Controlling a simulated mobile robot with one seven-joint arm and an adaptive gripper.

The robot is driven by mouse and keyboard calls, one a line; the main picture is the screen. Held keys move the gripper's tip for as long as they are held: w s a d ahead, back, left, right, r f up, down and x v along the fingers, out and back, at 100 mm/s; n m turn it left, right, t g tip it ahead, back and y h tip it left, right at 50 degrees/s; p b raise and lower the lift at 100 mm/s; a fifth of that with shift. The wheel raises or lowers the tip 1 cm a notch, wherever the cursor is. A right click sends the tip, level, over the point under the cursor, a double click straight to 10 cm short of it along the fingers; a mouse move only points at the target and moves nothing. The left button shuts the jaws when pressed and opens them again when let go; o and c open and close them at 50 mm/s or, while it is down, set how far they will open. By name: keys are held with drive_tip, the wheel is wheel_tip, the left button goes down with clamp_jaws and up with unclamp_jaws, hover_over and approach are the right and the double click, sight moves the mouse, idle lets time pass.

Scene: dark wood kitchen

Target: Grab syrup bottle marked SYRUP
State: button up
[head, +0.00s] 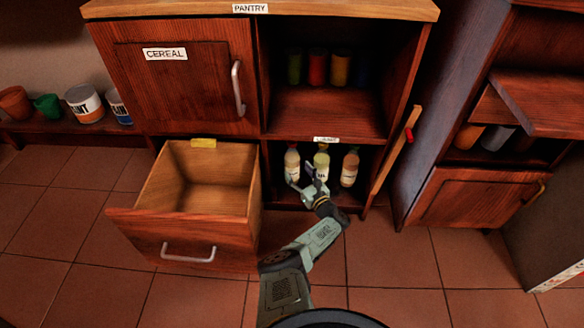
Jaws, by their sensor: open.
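My gripper (304,184) is open and empty at the compartment's front. It is in front of the left and middle bottles and covers their lower parts. I cannot tell whether it touches either.
An empty wooden drawer (183,246) is pulled out left of the compartment. A cabinet door (397,150) stands open on its right. Several coloured jars (317,68) are on the shelf above. A closed CEREAL door (180,85) is at upper left. The tiled floor in front is clear.

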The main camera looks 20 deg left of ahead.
sight(296, 170)
drive_tip(key=b+x, duration=0.1)
drive_tip(key=x, duration=0.1)
drive_tip(key=shift+w+a+f, duration=0.1)
drive_tip(key=shift+w+a, duration=0.5)
drive_tip(key=shift+a, duration=0.1)
drive_tip(key=shift+c, duration=0.6)
drive_tip(key=shift+r, duration=0.2)
drive_tip(key=c, duration=1.2)
